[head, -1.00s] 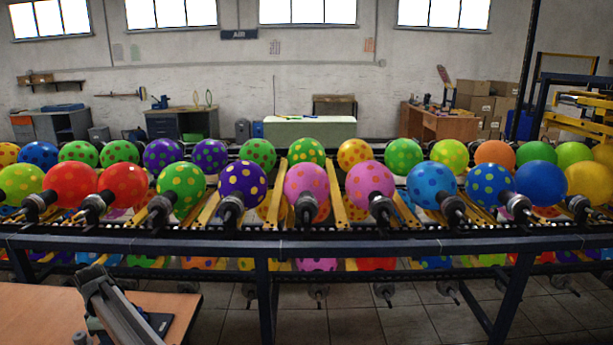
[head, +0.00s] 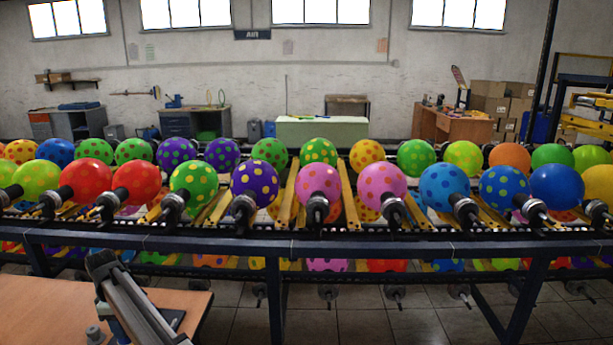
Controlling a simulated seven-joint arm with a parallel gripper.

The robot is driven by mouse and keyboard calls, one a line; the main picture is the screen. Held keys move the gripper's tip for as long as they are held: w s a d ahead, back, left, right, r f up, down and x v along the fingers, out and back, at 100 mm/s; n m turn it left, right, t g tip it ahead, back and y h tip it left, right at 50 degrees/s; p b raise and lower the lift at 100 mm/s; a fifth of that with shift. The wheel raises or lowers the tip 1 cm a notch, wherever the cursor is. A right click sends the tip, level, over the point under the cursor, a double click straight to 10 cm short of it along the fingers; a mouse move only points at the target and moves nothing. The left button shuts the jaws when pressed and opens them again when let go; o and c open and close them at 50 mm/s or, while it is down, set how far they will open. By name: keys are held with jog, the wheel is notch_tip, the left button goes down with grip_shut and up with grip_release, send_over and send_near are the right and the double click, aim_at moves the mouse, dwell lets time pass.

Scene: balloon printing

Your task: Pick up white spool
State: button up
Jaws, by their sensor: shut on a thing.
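I see no white spool that I can make out in the head view. My gripper does not show in this view either. A wooden table (head: 45,300) fills the lower left corner. A dark grey, rail-like device (head: 130,300) stands slanted at its right part, cut off by the bottom edge. A small grey knobbed piece (head: 95,335) sits beside it on the table; I cannot tell what it is.
A dark conveyor frame (head: 400,247) runs across the whole view, carrying rows of colored balloons, such as a pink dotted one (head: 318,185). Tiled floor (head: 360,325) lies below it. A pale green table (head: 320,130) and a wooden desk (head: 450,125) stand behind.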

jog(key=shift+r, duration=1.8)
